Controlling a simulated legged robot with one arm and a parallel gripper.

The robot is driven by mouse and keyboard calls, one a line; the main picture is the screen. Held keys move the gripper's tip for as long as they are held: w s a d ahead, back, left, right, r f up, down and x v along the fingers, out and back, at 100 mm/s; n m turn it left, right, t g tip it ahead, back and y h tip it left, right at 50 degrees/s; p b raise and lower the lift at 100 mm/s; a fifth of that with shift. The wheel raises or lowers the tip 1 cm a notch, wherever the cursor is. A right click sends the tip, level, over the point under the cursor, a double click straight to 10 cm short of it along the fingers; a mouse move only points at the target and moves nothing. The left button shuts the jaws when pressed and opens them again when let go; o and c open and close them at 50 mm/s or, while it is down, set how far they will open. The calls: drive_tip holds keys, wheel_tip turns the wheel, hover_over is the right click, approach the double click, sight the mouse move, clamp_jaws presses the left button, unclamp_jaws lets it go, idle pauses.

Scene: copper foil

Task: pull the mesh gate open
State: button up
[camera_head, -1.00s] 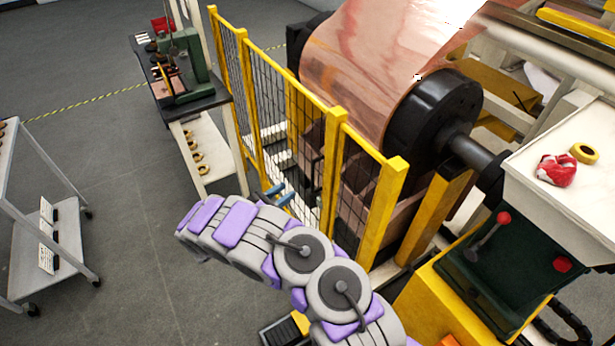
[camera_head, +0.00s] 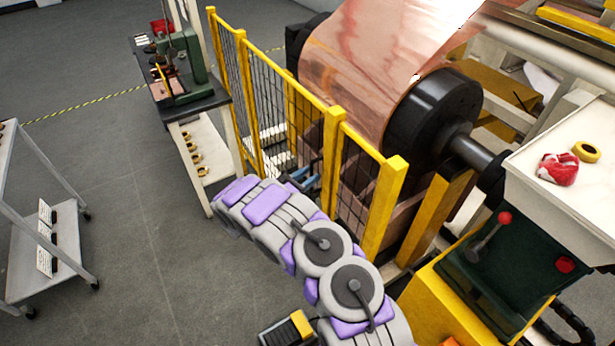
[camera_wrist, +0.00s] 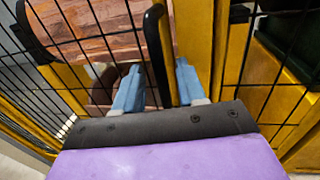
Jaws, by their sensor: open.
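The mesh gate (camera_head: 288,76) is part of a yellow-framed wire fence in front of the copper roll, and it looks shut. In the wrist view its black upright handle (camera_wrist: 158,50) stands beside yellow posts (camera_wrist: 194,35). My gripper (camera_wrist: 158,88) is open, with one blue finger on each side of the handle's lower part. A gap shows between the left finger and the handle; whether the right finger touches anything is unclear. In the head view the gripper (camera_head: 304,177) is at the fence, partly hidden by my arm.
The large copper roll (camera_head: 375,60) is behind the fence. A machine with a red-knobbed lever (camera_head: 488,238) stands at the right. A bench with a green tool (camera_head: 188,75) is beyond the fence's far end, and a grey cart (camera_head: 60,245) is at the left. The floor between is clear.

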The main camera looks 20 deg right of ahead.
clamp_jaws()
drive_tip(key=shift+a, duration=0.1)
idle(0.6)
